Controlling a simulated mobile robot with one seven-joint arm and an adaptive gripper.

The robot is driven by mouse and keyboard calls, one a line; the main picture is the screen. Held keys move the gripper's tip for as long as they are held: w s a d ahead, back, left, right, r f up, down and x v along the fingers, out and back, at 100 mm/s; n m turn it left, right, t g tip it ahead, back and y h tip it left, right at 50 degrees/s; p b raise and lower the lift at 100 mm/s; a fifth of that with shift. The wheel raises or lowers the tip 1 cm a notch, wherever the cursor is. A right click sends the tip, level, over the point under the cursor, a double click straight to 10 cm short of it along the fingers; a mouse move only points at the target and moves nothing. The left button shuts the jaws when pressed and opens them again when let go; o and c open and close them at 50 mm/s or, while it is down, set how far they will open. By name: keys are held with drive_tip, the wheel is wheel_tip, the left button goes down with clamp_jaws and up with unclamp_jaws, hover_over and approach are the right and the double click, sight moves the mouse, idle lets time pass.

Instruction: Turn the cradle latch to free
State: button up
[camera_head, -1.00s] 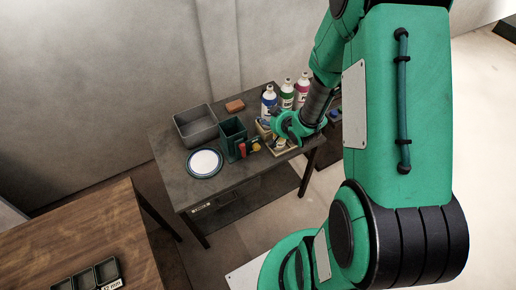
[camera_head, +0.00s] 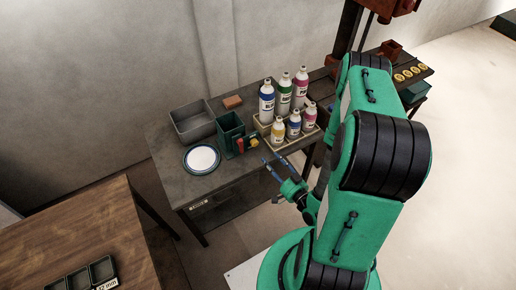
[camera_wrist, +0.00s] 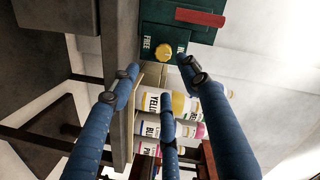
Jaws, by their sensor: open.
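The cradle (camera_head: 229,129) is a dark green open box on the grey table, with a red handle (camera_head: 240,146) on its front. The cradle latch is a yellow knob (camera_head: 254,141) beside the handle. In the wrist view the knob (camera_wrist: 163,52) sits on the green face between the word FREE and a second label partly covered by a finger. I cannot tell which label it points to. My gripper (camera_head: 273,165) is open and empty, apart from the latch and in front of the table edge. Its blue fingers (camera_wrist: 157,72) spread below the knob in the wrist view.
A tray (camera_head: 296,142) with small bottles stands right of the cradle, taller bottles behind it. A grey bin (camera_head: 194,124), a white plate (camera_head: 202,160) and an orange block (camera_head: 232,102) share the table. A wooden table (camera_head: 80,235) is at lower left.

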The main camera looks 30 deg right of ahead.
sight(256, 144)
drive_tip(key=shift+s+a+f+m+t+h, duration=0.1)
drive_tip(key=shift+s+a+m+t+h, duration=0.2)
drive_tip(key=shift+s, duration=0.5)
drive_tip(key=shift+s+f+m+t+h, duration=0.1)
drive_tip(key=shift+s+m+t, duration=0.2)
drive_tip(key=shift+s+m, duration=0.35)
drive_tip(key=shift+w, duration=0.15)
drive_tip(key=shift+w+b, duration=1.1)
drive_tip(key=shift+w, duration=5.6)
drive_tip(key=shift+c, duration=0.3)
drive_tip(key=c, duration=1.1)
